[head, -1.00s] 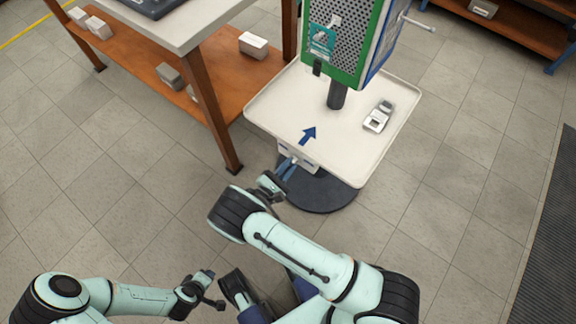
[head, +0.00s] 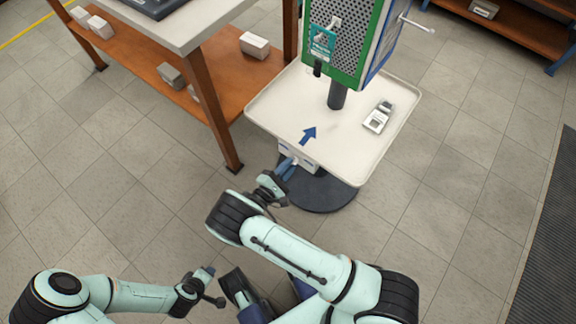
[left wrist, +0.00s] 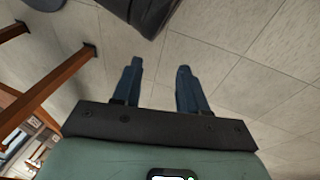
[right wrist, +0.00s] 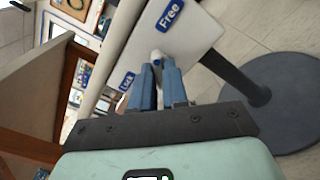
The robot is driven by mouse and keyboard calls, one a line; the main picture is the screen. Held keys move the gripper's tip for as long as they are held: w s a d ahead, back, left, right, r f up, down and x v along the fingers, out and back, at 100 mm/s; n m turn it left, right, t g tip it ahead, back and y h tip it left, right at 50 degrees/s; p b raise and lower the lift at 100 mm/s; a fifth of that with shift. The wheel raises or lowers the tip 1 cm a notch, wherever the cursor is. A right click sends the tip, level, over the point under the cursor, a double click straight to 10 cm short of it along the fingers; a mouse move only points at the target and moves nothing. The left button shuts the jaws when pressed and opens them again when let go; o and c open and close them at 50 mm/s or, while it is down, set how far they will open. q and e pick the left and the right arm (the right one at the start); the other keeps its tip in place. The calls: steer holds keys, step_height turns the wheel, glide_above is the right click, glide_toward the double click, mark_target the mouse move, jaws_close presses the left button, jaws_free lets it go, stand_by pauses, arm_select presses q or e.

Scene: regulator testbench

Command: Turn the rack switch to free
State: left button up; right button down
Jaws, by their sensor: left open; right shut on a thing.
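The rack switch (right wrist: 157,56) shows in the right wrist view as a small pale knob on a white panel (right wrist: 192,38) under the tray's front edge. A blue "Free" label (right wrist: 170,15) is above it, and another blue label (right wrist: 127,82), partly hidden, is at its lower left. My right gripper (right wrist: 158,70) is shut on the switch, its blue fingers hiding most of it. Which label the switch points to I cannot tell. In the head view the right gripper (head: 287,168) is at the panel. My left gripper (left wrist: 159,72) is open and empty above the floor.
The white tray (head: 270,108) carries a green and blue perforated rack (head: 345,45) and a small grey device (head: 378,117). Its round dark base (head: 325,195) stands on the tiled floor. A wooden bench (head: 208,75) stands at left. Floor right of the tray is clear.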

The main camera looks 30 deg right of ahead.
steer(key=shift+a, duration=0.1)
steer(key=c, duration=1.1)
jaws_free()
steer(key=shift+c, duration=0.2)
arm_select(q)
steer(key=shift+s+d+r+p, duration=0.35)
steer(key=shift+s+r+p, duration=0.1)
steer(key=shift+s, duration=0.2)
arm_select(e)
steer(key=v, duration=1.3)
steer(key=shift+a, duration=0.2)
steer(key=shift+s, duration=0.1)
